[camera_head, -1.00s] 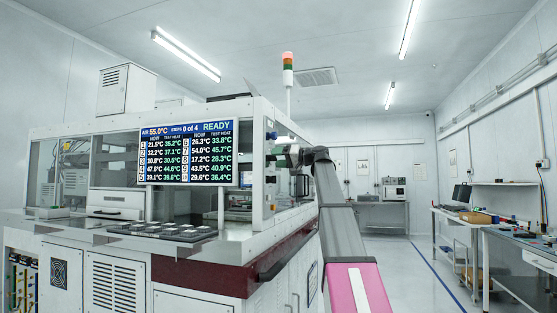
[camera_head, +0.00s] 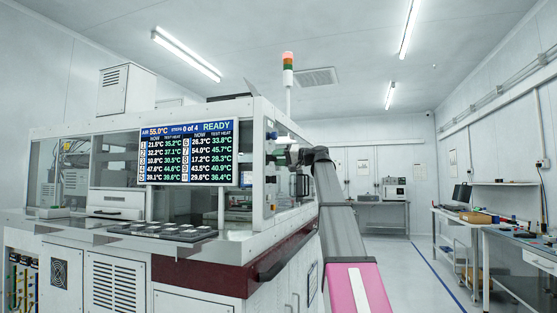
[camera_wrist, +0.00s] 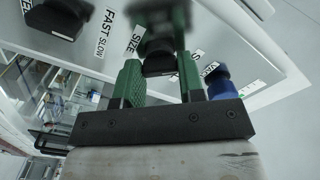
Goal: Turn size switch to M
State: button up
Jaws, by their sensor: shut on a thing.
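The size switch (camera_wrist: 159,64) is a black knob beside the "SIZE" label on the pale panel in the wrist view. My gripper (camera_wrist: 160,72) has green ribbed fingers on either side of the knob and is shut on it. The fingers and dark gripper bar hide part of the panel, and I cannot read which size the knob points to. An "S" mark shows to the right of the knob. In the head view my arm reaches the machine's right side, where the switch is too small to make out.
A second black knob (camera_wrist: 58,18) is by the "FAST SLOW" label. A blue knob (camera_wrist: 221,83) stands close to my right finger. The machine's display (camera_head: 186,153) reads READY and 0 of 4 steps. Benches (camera_head: 505,245) line the right wall, with clear floor (camera_head: 410,280) between.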

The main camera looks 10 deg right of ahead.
jog(key=shift+m, duration=3.9)
jog(key=o, duration=0.9)
jog(key=shift+o, duration=0.2)
jog(key=v, duration=1.1)
